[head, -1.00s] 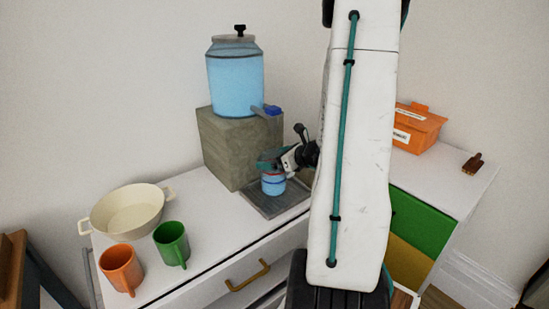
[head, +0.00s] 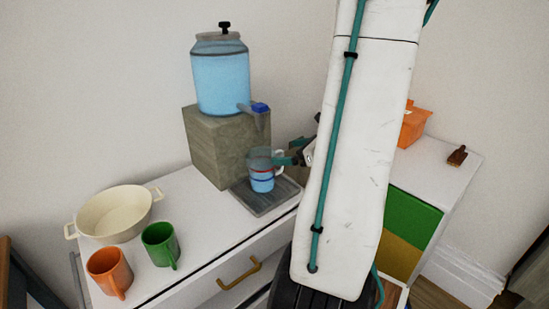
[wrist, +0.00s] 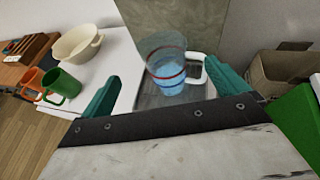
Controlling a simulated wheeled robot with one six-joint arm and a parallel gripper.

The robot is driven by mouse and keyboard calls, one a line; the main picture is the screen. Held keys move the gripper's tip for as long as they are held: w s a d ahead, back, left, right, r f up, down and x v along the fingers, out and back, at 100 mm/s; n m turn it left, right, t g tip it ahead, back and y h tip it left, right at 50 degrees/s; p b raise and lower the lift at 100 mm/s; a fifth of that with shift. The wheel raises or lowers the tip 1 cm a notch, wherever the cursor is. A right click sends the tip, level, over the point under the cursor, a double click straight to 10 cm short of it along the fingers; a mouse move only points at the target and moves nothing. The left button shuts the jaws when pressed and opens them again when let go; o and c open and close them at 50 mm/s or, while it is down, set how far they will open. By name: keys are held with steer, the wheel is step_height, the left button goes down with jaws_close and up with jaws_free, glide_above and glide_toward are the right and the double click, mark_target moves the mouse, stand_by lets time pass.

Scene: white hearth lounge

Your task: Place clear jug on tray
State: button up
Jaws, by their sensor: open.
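The clear jug (head: 262,180) holds blue water and has a red band and a white handle. It stands upright on the grey tray (head: 262,206), under the tap of the water dispenser (head: 221,80). In the wrist view the jug (wrist: 167,70) is ahead of my gripper (wrist: 165,88), between the lines of its two teal fingers, with its handle toward the right finger. My gripper (head: 288,157) is open, and the jug is apart from it. In the head view my arm hides part of the gripper.
A concrete block (head: 222,150) carries the dispenser. A cream pot (head: 114,212), a green mug (head: 160,244) and an orange mug (head: 108,271) stand at the left. An orange box (head: 414,125) and a small brown object (head: 457,156) are at the right.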

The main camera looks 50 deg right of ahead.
steer(key=w+a+r+n+g+y, duration=0.1)
steer(key=a+r+n+g+y, duration=0.15)
steer(key=a+n, duration=0.5)
steer(key=w+a+r+n+g+y, duration=0.1)
steer(key=a+r+n+g+y, duration=0.3)
steer(key=a, duration=0.7)
steer(key=w+a+r+n+g, duration=0.1)
steer(key=a+n+g, duration=0.1)
steer(key=a+n, duration=0.65)
steer(key=s+a+r+n+g+h, duration=0.3)
steer(key=s+a+n+h, duration=0.4)
steer(key=s+n, duration=0.4)
steer(key=shift+s+a+r+n, duration=0.35)
steer(key=shift+a+r+n, duration=0.05)
steer(key=shift+n, duration=1.8)
steer(key=shift+g, duration=0.25)
